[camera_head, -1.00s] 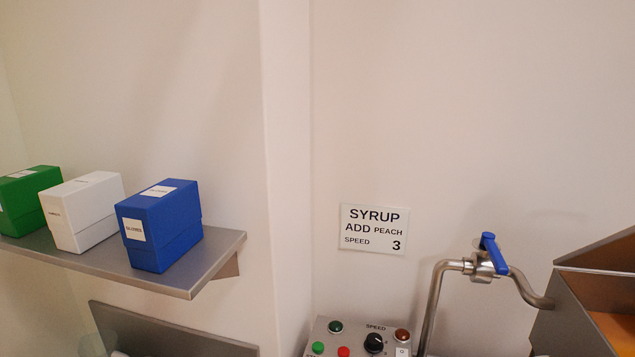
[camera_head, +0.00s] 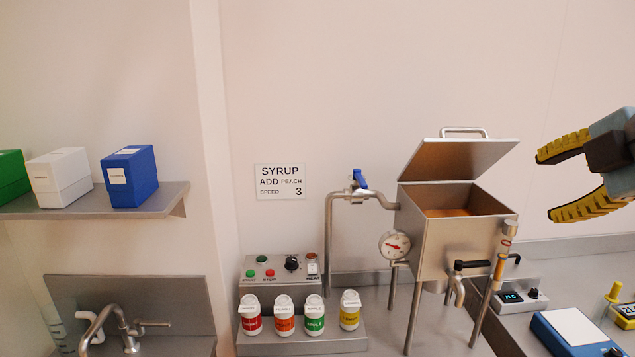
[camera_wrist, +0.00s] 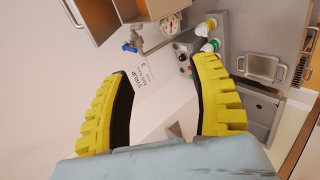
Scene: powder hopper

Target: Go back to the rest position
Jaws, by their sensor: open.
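My gripper (camera_head: 567,182) is at the right edge of the head view, with yellow ribbed fingers spread apart and nothing between them. It is to the right of the steel hopper (camera_head: 455,245) and at about the height of its raised lid (camera_head: 455,160). In the wrist view my gripper (camera_wrist: 165,100) also shows open and empty. The wall sign (camera_wrist: 145,75) and the control panel show beyond the fingers. The rest of my arm is out of the head view.
Several capped bottles (camera_head: 284,320) stand before the control panel (camera_head: 280,270). A bent pipe with a blue valve (camera_head: 359,180) is left of the hopper. Boxes stand on the left shelf (camera_head: 170,195) above a sink tap (camera_head: 105,325). A blue scale (camera_head: 570,330) is at lower right.

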